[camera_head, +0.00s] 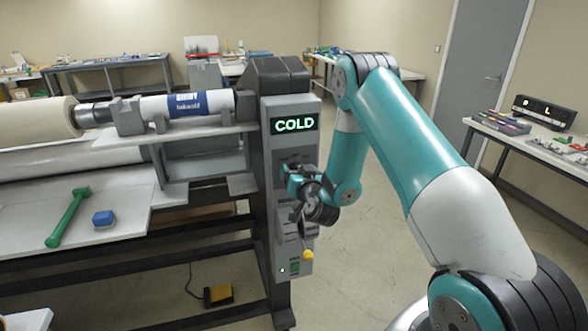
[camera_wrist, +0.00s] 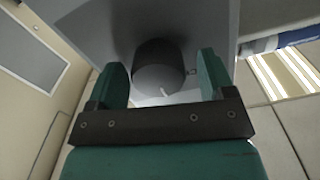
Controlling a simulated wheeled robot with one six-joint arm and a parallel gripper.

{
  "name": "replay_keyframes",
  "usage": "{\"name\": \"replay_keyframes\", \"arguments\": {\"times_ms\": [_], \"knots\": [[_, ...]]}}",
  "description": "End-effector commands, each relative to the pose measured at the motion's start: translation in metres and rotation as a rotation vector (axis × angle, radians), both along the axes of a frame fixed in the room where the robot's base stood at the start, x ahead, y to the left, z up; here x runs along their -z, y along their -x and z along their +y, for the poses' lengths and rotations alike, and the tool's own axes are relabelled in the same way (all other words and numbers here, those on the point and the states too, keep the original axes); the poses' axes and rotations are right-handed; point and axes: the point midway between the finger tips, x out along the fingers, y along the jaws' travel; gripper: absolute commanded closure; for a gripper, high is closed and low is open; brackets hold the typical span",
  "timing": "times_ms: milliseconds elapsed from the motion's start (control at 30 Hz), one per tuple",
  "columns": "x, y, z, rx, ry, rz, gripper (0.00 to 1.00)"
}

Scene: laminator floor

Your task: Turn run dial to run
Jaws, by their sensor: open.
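The run dial (camera_wrist: 158,68) is a dark round knob on a grey panel in the wrist view. A short pale mark shows at its lower edge. My gripper (camera_wrist: 160,78) is open, with one green finger to the left of the dial and one to the right. A gap shows on each side; I cannot tell how far the fingertips reach along the dial. In the head view my gripper (camera_head: 291,180) is at the front of the grey control column (camera_head: 302,145), below a display (camera_head: 295,125) reading COLD in green. There the dial is hidden behind my gripper.
A yellow knob (camera_head: 308,254) and a small green switch (camera_head: 295,268) are lower on the column. A green hammer-like tool (camera_head: 68,217) and a blue block (camera_head: 104,218) lie on the machine's table at left. The floor right of the column is clear.

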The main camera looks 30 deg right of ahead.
Motion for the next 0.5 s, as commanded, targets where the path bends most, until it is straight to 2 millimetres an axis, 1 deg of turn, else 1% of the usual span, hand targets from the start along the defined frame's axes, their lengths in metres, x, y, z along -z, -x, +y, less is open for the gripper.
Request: {"name": "replay_keyframes", "arguments": {"times_ms": [167, 200, 267, 300, 400, 500], "knots": [[0.0000, 0.0002, -0.0011, 0.001, 0.000, 0.000, 0.24], [0.0000, 0.0003, -0.0010, 0.001, 0.000, 0.000, 0.29], [0.0001, 0.0002, -0.0008, 0.001, 0.000, 0.000, 0.43], [0.0000, 0.0001, -0.0005, 0.001, 0.000, 0.000, 0.52], [0.0000, 0.0000, -0.0001, 0.000, 0.001, 0.000, 0.74], [0.0002, 0.0000, 0.0003, 0.000, 0.001, 0.000, 0.74]]}}
